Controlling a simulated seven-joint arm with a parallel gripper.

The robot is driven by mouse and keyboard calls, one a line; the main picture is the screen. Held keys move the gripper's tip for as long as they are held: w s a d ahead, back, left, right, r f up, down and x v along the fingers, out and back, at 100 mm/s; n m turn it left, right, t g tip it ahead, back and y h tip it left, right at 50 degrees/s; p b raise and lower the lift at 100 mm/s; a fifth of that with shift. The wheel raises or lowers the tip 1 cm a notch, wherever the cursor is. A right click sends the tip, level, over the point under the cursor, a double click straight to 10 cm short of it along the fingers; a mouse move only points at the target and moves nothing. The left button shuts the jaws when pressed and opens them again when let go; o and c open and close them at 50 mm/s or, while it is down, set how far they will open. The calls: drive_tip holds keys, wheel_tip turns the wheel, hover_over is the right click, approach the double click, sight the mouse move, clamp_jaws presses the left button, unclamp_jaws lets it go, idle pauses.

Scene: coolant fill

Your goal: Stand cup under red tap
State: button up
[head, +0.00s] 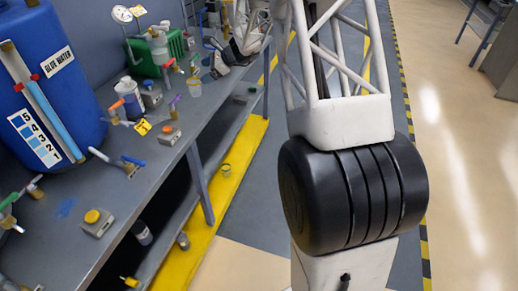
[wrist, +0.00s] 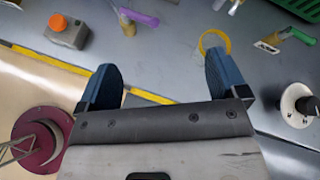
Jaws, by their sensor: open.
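A small translucent cup (head: 194,88) with a yellowish rim stands on the grey bench near its front edge. In the wrist view the cup (wrist: 213,37) shows as a yellow ring at the tip of my right-hand finger, which hides part of it. My gripper (wrist: 163,72) is open, and the cup is not between its fingers. In the head view my gripper (head: 213,68) is just right of and behind the cup, low over the bench edge.
A purple-handled tap (head: 174,101) and an orange-button box (head: 168,132) stand left of the cup. A blue barrel (head: 45,80) fills the bench's left. The bench (head: 150,185) is crowded with small fittings.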

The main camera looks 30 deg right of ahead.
drive_tip(key=s+a+r+n+g+h, duration=0.1)
drive_tip(key=s+a+r+n, duration=0.3)
drive_tip(key=s, duration=0.6)
drive_tip(key=s+a+r+n+g+h, duration=0.25)
drive_tip(key=s+r, duration=0.25)
drive_tip(key=s, duration=0.5)
drive_tip(key=s+a+r+n+h, duration=0.15)
drive_tip(key=s+r+n, duration=0.3)
drive_tip(key=s, duration=0.55)
drive_tip(key=s+d+n+h, duration=0.1)
drive_tip(key=s+n+h, duration=0.4)
drive_tip(key=s, duration=2.4)
drive_tip(key=f+n, duration=0.1)
drive_tip(key=n, duration=0.3)
drive_tip(key=shift+s+d+h, duration=0.3)
drive_tip(key=shift+s, duration=0.1)
